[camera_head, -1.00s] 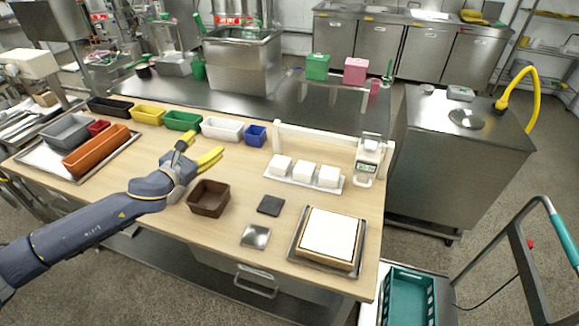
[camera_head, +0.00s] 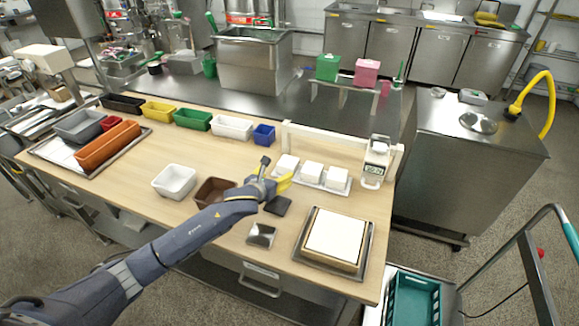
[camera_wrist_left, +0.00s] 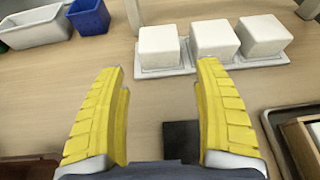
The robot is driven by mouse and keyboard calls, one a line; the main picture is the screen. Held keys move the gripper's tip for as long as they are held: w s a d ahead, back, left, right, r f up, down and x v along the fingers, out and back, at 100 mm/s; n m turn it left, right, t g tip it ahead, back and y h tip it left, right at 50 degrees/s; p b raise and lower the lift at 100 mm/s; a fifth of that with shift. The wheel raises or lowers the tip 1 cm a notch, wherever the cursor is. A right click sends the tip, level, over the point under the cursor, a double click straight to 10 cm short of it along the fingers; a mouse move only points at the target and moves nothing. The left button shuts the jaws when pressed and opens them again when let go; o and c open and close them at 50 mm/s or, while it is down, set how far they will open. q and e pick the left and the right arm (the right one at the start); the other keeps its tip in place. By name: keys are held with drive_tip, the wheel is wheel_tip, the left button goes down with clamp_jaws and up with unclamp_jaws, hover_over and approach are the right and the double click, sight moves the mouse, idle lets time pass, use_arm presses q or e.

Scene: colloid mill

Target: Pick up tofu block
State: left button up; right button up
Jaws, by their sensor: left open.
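Three white tofu blocks stand in a row on a white tray (camera_wrist_left: 262,62): a left block (camera_head: 287,165), a middle block (camera_head: 312,173) and a right block (camera_head: 337,179). In the left wrist view they are the left block (camera_wrist_left: 158,46), the middle block (camera_wrist_left: 214,39) and the right block (camera_wrist_left: 263,36). My left gripper (camera_head: 279,172), with yellow fingers, is open and empty just in front of the left block. In the left wrist view its fingertips (camera_wrist_left: 160,66) point toward the tray, the left and middle blocks lying ahead. My right gripper is not in view.
A brown bin (camera_head: 212,191) and a white bin (camera_head: 174,181) stand left of the gripper. A dark square plate (camera_head: 279,206) and a metal plate (camera_head: 261,235) lie in front.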

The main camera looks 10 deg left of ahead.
sight(288, 164)
use_arm(q)
drive_tip(key=shift+x, duration=6.05)
drive_tip(key=shift+a+r, duration=0.1)
drive_tip(key=shift+a, duration=0.05)
drive_tip(key=shift+w, duration=0.1)
drive_tip(key=c, duration=0.5)
drive_tip(key=shift+r, duration=0.1)
